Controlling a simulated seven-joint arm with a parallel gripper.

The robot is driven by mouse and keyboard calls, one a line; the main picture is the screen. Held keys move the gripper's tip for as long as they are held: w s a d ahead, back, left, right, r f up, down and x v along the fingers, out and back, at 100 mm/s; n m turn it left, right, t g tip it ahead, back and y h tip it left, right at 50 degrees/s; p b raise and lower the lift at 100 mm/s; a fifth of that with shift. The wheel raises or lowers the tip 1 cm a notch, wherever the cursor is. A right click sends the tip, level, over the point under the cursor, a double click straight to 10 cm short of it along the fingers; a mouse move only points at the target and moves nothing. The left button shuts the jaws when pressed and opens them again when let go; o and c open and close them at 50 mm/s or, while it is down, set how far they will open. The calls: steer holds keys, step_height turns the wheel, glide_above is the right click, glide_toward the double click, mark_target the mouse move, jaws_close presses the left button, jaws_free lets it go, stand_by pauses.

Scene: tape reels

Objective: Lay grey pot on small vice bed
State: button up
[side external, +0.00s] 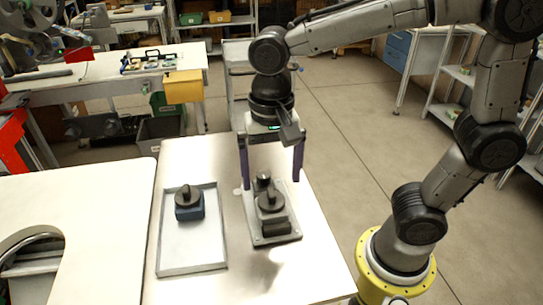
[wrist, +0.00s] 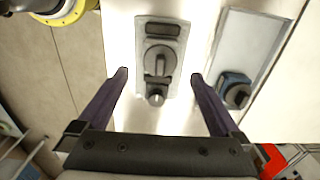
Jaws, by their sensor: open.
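My gripper (side external: 270,184) points down, open and empty, over a grey plate fixture (side external: 257,228). In the wrist view its two purple fingers (wrist: 160,75) are spread on either side of that fixture. A dark grey round piece with a raised bar (side external: 271,201) sits on the fixture; it also shows in the wrist view (wrist: 152,56). A small dark cylinder (wrist: 156,98) stands beside it. A similar dark round piece (side external: 187,196) sits on a blue block (side external: 190,213) in a shallow tray. I cannot tell for sure which round piece is the grey pot.
The shallow grey tray (side external: 189,268) lies left of the fixture on the metal table (side external: 258,290). The table's front is clear. A white worktop (side external: 75,205) adjoins on the left.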

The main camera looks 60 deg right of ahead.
step_height(320, 180, up, 4)
steer(key=shift+d+f, duration=0.1)
steer(key=s+d+f+n+t, duration=0.2)
steer(key=s+d+n+t, duration=0.3)
steer(key=s+d+n, duration=0.4)
steer(key=shift+d+t, duration=0.3)
steer(key=shift+d, duration=0.1)
